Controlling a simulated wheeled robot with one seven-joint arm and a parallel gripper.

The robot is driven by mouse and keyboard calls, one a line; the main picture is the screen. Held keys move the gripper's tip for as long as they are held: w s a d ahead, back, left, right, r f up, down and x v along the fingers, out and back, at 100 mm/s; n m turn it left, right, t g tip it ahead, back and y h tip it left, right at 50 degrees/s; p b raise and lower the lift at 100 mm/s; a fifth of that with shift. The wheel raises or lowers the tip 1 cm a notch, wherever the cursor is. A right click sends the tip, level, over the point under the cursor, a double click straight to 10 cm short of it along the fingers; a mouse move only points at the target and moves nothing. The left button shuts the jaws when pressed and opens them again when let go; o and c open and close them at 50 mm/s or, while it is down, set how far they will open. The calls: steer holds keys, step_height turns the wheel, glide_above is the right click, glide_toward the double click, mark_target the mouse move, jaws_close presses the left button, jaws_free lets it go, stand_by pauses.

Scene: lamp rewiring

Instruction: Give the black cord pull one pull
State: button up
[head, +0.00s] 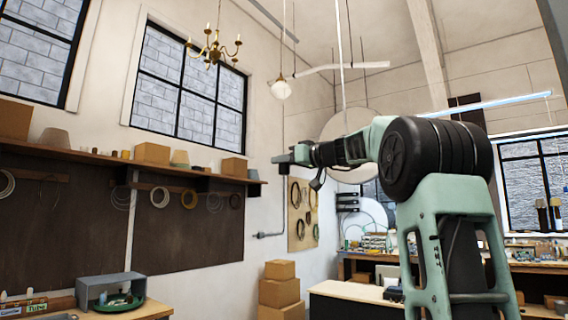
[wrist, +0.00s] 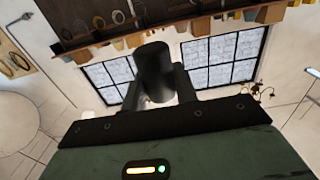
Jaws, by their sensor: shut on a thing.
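The black cord pull (wrist: 155,70) is a dark, short cylinder between the two fingers of my gripper (wrist: 159,88) in the wrist view. My gripper is shut on it. In the head view my gripper (head: 297,155) reaches left from my raised arm, high in front of the wall. A white globe lamp (head: 281,89) hangs from the ceiling above my gripper. A thin line runs below the lamp near my gripper; I cannot tell whether it is the cord or a wall conduit.
A brass chandelier (head: 214,48) hangs at the upper left. A long wall shelf (head: 100,158) holds boxes and pots. Stacked cardboard boxes (head: 280,290) stand below, and a bench with a grey bin (head: 108,285) is at lower left. The air around my gripper looks clear.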

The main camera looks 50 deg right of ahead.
steer(key=shift+f+b, duration=0.95)
steer(key=shift+b, duration=0.15)
steer(key=shift+r, duration=0.25)
steer(key=shift+r+p, duration=0.8)
steer(key=shift+r, duration=0.35)
steer(key=o, duration=1)
steer(key=shift+s, duration=0.1)
steer(key=s+b, duration=0.2)
steer(key=s, duration=0.3)
steer(key=s+d+b, duration=0.1)
steer(key=s+b, duration=0.2)
steer(key=s, duration=0.3)
steer(key=s+b, duration=0.3)
steer(key=s, duration=0.3)
steer(key=shift+s+d, duration=0.1)
steer(key=shift+d, duration=0.1)
